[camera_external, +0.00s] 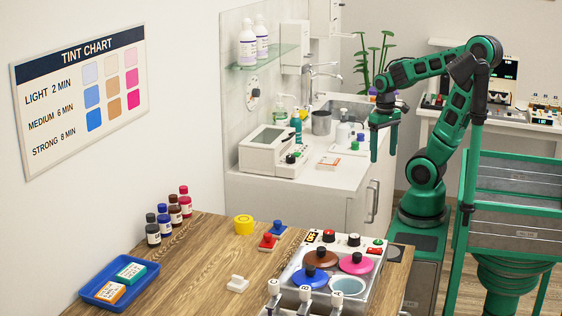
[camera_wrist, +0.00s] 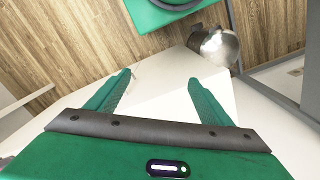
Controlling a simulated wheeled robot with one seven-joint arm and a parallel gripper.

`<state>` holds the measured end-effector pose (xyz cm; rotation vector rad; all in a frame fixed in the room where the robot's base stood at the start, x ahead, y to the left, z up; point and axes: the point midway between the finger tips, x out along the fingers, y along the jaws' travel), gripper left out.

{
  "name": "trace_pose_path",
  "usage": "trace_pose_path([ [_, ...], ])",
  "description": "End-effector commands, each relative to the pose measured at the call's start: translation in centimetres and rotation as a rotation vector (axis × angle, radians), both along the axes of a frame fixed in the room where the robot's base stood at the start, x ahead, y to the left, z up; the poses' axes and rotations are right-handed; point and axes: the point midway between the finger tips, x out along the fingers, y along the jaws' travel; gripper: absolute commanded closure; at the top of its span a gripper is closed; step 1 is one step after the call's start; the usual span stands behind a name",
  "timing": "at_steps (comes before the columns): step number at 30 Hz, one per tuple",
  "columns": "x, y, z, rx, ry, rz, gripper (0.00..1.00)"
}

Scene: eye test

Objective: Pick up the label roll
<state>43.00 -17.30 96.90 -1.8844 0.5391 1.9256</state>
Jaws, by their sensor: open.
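A short yellow roll (camera_external: 244,225), which looks like the label roll, sits on the wooden table (camera_external: 190,260) near its back edge in the external view. My gripper (camera_external: 384,157) is far from it, up and to the right, in front of the sink counter. Its fingers point down, are spread apart and have nothing between them. The wrist view also shows my gripper (camera_wrist: 159,78) open and empty above a white surface. The roll is not in the wrist view.
Red and blue stamp-like things (camera_external: 267,241) stand right of the roll. Several small bottles (camera_external: 164,222) stand to its left. A blue tray (camera_external: 88,291) with boxes and a pot warmer (camera_external: 299,273) are nearer. A white block (camera_external: 238,284) lies in front.

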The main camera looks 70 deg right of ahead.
Motion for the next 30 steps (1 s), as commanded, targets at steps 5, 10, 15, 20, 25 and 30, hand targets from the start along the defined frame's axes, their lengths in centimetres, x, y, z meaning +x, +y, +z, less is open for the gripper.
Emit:
trace_pose_path([
  [5, 0.0, 0.0, 0.0, 0.000, 0.000, 0.000, 0.26],
  [10, 0.0, 0.0, 0.0, 0.000, 0.000, 0.000, 0.35],
  [15, 0.0, 0.0, 0.0, 0.000, 0.000, 0.000, 0.35],
  [20, -0.2, 0.2, 0.3, -0.008, -0.029, 0.045, 0.35],
  [25, 6.6, 2.2, -0.9, -0.035, -0.132, 0.317, 0.35],
  [30, 15.9, 9.0, -2.8, -0.027, -0.322, 0.707, 0.35],
])
